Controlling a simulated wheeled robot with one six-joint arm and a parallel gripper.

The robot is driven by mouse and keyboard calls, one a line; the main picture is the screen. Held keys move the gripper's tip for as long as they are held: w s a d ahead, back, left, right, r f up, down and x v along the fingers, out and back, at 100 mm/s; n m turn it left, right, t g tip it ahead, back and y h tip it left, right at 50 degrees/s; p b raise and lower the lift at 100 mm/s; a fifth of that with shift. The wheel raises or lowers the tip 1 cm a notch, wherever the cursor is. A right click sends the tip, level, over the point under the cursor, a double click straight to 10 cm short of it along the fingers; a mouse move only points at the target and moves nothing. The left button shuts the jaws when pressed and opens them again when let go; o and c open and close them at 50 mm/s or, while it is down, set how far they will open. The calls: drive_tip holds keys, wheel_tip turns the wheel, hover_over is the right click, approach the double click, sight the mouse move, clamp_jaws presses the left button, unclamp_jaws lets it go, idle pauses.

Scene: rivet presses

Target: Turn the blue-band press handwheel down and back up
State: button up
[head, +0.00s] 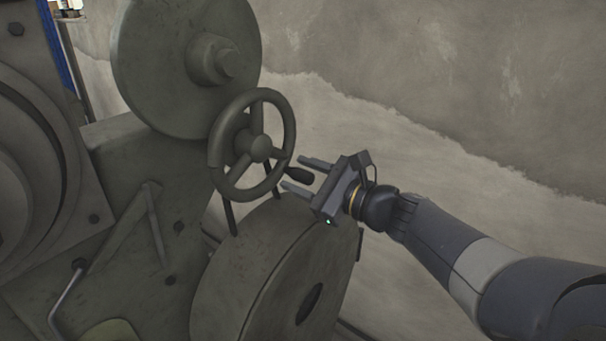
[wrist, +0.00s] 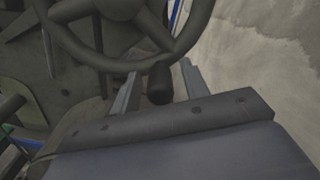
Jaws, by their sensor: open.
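The handwheel (head: 219,159) is a dark grey-green spoked wheel on the press, with a dark knob (head: 299,174) at its lower right rim. My gripper (head: 292,172) is open, with one finger above the knob and one below it. In the wrist view the knob (wrist: 160,84) sits between the two spread fingers, with a gap on each side, and the wheel rim (wrist: 102,62) runs just beyond the fingertips. No blue band shows clearly on the part of the press around this wheel.
A large round disc (head: 170,70) stands behind the wheel, and a heavy drum (head: 255,265) lies just below my gripper. Press bodywork (head: 120,240) fills the left. A blue strip (head: 66,60) shows at the upper left. Bare wall and floor lie to the right.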

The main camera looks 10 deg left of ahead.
drive_tip(key=shift+c, duration=0.3)
clamp_jaws()
drive_tip(key=shift+s+f, duration=0.1)
drive_tip(key=shift+f, duration=0.05)
idle(0.3)
